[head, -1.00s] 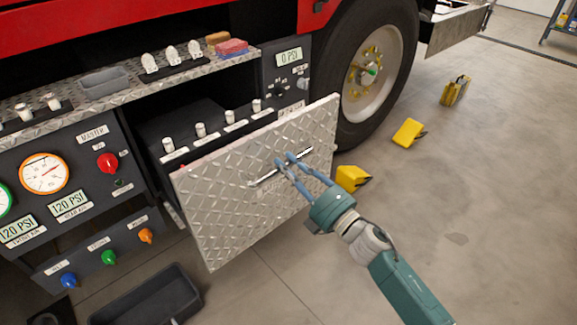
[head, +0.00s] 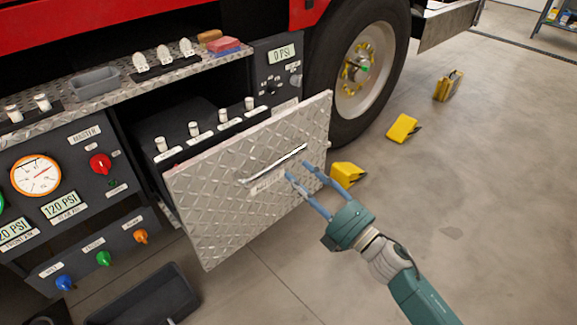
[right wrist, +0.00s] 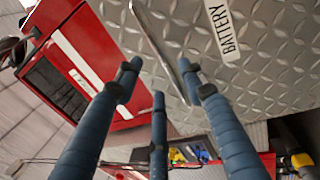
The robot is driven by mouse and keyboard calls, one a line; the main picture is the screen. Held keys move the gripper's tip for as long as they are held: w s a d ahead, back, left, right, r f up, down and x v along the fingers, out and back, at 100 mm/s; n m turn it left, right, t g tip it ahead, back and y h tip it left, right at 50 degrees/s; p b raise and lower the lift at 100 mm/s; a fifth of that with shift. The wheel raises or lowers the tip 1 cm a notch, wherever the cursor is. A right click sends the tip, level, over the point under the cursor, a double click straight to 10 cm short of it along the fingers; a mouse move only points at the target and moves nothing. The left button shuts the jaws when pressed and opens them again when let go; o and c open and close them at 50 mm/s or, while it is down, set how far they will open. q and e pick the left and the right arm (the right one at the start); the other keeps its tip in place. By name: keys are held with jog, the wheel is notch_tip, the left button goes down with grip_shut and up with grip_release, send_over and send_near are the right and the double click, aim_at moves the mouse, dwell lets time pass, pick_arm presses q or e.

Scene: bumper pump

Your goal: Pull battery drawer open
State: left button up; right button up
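The battery drawer (head: 220,205) has a tilted diamond-plate front and stands out from the truck's panel, open. Its bar handle (head: 272,165) runs across the front, with a label just below it. In the right wrist view the label reads BATTERY (right wrist: 223,32), and the handle (right wrist: 160,50) is partly behind my fingers. My right gripper (head: 298,171) is in front of the drawer, just below the handle's right part. Its blue fingers are spread and hold nothing; they look clear of the handle. My left gripper is not in view.
Behind the drawer front is a black box (head: 190,115) with several white knobs. A dark bin (head: 150,298) lies on the floor below. Yellow chocks (head: 347,174) lie near the wheel (head: 355,70). The floor at right is mostly clear.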

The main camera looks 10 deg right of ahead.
jog(key=v, duration=0.5)
jog(key=shift+s+d, duration=0.15)
